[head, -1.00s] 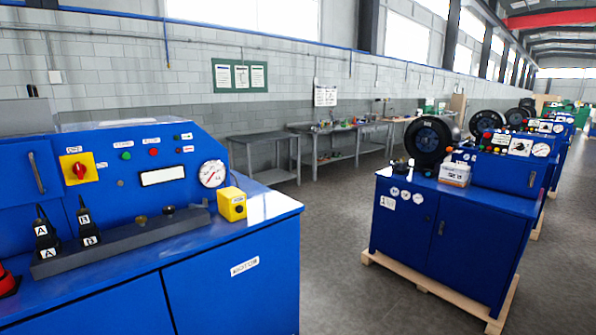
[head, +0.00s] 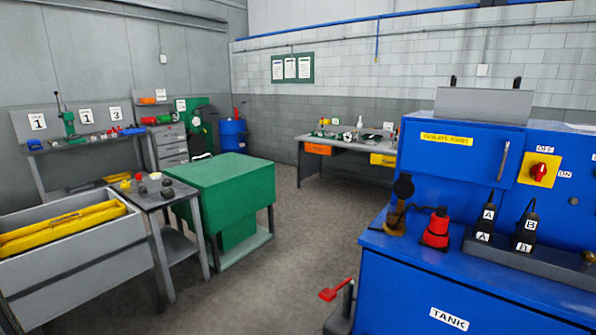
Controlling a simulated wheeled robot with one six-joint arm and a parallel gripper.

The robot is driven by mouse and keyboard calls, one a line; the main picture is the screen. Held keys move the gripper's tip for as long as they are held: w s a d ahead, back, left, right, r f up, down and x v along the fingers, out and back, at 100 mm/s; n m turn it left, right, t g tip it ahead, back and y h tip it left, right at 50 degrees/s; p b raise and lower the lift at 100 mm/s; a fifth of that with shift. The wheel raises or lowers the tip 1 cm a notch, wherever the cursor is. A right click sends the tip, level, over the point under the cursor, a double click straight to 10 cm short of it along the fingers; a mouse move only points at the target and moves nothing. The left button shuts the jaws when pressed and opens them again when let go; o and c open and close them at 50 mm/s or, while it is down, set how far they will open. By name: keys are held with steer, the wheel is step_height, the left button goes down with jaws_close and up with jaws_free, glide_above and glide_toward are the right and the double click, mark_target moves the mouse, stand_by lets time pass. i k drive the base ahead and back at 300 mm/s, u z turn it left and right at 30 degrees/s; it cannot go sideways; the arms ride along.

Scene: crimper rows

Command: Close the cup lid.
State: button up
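A small brass-coloured cup (head: 394,224) stands on the blue machine's top near its left front corner. A dark round lid (head: 403,186) stands upright above the cup, tilted open and seemingly hinged to it. The cup's inside cannot be made out. My gripper is not in view.
A red-and-black object (head: 436,230) stands just right of the cup, and two black levers marked A and B (head: 525,235) rise from a grey bar. A red-handled lever (head: 335,290) sticks out low beside the blue cabinet (head: 450,290). Floor is open left of it, before the green cabinet (head: 225,185).

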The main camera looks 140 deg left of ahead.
mark_target(404, 187)
steer(key=u, duration=4.45)
steer(key=i, duration=0.65)
steer(key=u, duration=0.85)
steer(key=i, duration=0.85)
steer(key=z, duration=0.8)
steer(key=i, duration=0.75)
steer(key=z, duration=0.85)
